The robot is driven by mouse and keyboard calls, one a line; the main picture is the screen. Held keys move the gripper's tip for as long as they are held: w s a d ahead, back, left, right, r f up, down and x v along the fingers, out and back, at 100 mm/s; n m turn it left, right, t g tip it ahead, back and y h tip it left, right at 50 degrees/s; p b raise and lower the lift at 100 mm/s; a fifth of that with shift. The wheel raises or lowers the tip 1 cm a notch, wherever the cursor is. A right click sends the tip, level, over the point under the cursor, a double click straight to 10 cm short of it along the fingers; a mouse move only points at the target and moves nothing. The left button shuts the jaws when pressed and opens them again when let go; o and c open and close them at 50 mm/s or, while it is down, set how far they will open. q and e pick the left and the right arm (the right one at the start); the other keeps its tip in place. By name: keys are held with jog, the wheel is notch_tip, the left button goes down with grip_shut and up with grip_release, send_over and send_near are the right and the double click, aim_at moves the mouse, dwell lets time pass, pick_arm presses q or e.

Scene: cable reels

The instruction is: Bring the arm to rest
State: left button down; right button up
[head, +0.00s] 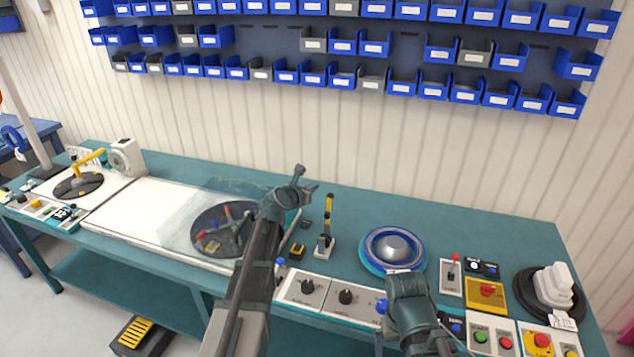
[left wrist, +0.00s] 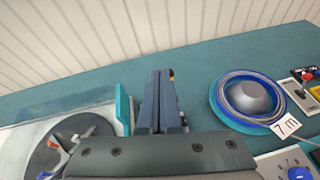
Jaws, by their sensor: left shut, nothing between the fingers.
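My left arm rises from the lower middle of the head view. Its gripper (head: 297,182) is held above the teal bench, near the far end of the clear cover. In the left wrist view the two dark fingers of the left gripper (left wrist: 161,98) lie together, shut and empty. My right arm ends in a dark green wrist part (head: 408,300) low in the head view, just in front of the blue cable reel (head: 393,250). Its fingertips cannot be made out. The blue reel also shows in the left wrist view (left wrist: 247,97), right of the left fingers.
A yellow-handled lever (head: 326,225) stands upright between the left gripper and the blue reel. A dark disc with small parts (head: 224,230) lies under the clear cover. Control boxes line the front edge. A white stacked reel (head: 555,285) stands right. Blue bins (head: 340,77) hang on the wall.

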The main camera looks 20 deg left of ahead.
pick_arm(q)
jog(key=s+d+f+m+g+h, duration=0.1)
jog(key=s+d+f+m+g, duration=0.35)
jog(key=s+d+m, duration=0.4)
jog(key=s+d+f+m+g+h, duration=0.1)
jog(key=s+d+f+m+g, duration=0.2)
jog(key=s+d+f+m, duration=0.5)
jog(key=s+d+f+m+g+y, duration=0.1)
jog(key=s+m+g+y, duration=0.1)
jog(key=s+m, duration=0.8)
jog(key=s+d+m+g+y, duration=0.2)
jog(key=s+m+g+y, duration=0.1)
jog(key=s+m, duration=0.7)
jog(key=shift+s+d+f+g+y, duration=0.15)
jog(key=shift+s+f+g+y, duration=0.2)
jog(key=shift+s+g, duration=0.5)
jog(key=shift+m, duration=0.25)
